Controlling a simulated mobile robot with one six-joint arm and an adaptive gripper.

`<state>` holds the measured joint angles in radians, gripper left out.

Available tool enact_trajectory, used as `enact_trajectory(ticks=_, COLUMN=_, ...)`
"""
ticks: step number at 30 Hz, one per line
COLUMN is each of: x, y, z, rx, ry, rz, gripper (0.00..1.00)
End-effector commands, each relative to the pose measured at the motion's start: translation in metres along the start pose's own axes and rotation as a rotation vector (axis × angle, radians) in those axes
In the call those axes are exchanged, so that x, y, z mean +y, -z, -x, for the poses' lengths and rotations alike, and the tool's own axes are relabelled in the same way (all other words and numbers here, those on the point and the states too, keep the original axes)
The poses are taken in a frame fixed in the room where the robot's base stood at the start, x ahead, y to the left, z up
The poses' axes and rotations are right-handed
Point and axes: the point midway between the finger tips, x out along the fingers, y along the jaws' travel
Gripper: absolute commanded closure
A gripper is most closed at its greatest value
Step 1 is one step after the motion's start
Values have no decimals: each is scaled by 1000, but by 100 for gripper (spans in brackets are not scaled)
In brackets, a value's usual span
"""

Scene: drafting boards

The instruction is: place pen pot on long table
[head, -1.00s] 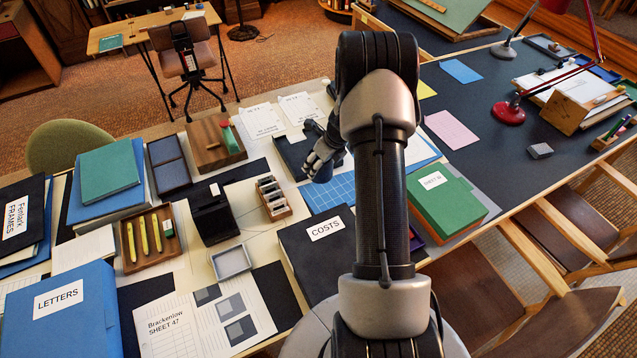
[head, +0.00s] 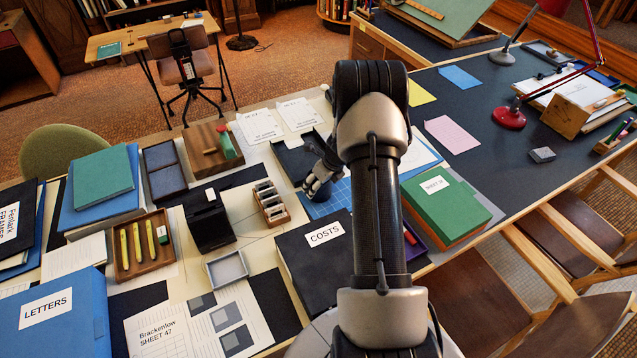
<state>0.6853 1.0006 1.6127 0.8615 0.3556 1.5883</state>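I cannot make out a pen pot for certain; my arm hides part of the table. A small wooden holder with pens (head: 612,141) stands at the far right edge, partly cut off. My gripper (head: 316,186) is left of my forearm, over or near the edge of the blue cutting mat (head: 337,199). Its fingers are small and partly hidden, so I cannot tell whether they are open or hold anything. The long table shows a pale, crowded surface (head: 262,259) on the left and a dark top (head: 480,175) on the right; I cannot tell whether these are one table.
A black COSTS folder (head: 305,262), a small grey tray (head: 227,268), a black block-like object (head: 208,222) and a wooden rack (head: 271,203) crowd the left. A green box file (head: 450,200) lies right of my arm. The dark top has clear room beside the pink sheet (head: 452,134).

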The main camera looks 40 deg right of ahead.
Motion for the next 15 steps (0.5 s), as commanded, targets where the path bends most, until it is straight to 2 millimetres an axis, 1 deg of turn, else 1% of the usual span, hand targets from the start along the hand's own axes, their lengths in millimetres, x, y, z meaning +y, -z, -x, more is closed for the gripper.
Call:
enact_trajectory(ticks=1, x=0, y=0, z=0, rx=0, ry=0, rz=0, gripper=32)
enact_trajectory(ticks=8, x=0, y=0, z=0, rx=0, ry=0, rz=0, gripper=17)
enact_trajectory(ticks=15, x=0, y=0, z=0, rx=0, ry=0, rz=0, gripper=17)
